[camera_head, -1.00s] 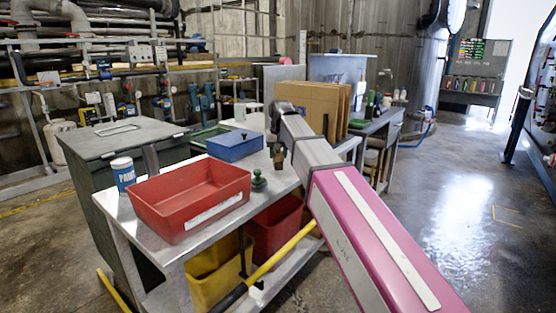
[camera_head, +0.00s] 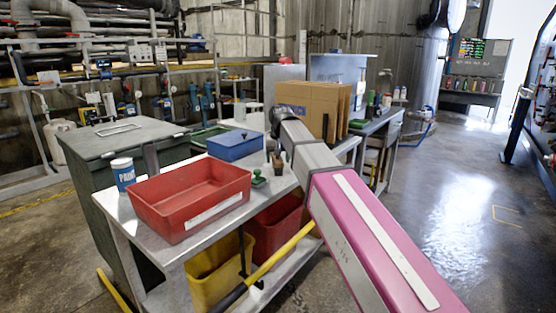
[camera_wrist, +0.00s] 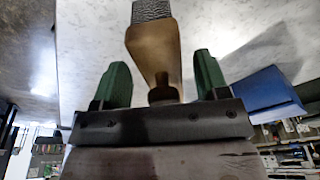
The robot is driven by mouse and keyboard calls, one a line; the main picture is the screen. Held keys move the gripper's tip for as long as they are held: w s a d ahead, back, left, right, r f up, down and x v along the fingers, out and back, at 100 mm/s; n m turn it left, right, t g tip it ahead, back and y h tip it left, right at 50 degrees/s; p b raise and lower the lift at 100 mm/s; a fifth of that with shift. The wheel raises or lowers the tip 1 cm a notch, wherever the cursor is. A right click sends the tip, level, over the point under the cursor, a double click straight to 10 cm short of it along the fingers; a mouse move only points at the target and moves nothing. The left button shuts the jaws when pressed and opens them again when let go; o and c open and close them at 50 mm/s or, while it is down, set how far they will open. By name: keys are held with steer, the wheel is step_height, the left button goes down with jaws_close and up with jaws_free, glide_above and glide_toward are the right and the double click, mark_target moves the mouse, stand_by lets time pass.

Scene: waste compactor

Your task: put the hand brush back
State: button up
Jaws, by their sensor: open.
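A tan object with a grey, bristle-like end, which looks like the hand brush (camera_wrist: 153,45), shows in the wrist view. Its narrow dark handle end lies between the green fingers of my gripper (camera_wrist: 162,80). The fingers are open, with a gap on either side of the handle.
A red tray (camera_head: 190,200), a paint can (camera_head: 123,174) and a blue box (camera_head: 235,145) stand on the table left of the brush. The blue box also shows in the wrist view (camera_wrist: 262,92). Cardboard (camera_head: 305,108) stands behind. Floor at right is clear.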

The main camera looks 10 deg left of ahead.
step_height(320, 180, up, 11)
steer(key=s, duration=0.2)
steer(key=shift+d+r, duration=0.2)
steer(key=shift+d, duration=0.25)
steer(key=shift+f, duration=0.1)
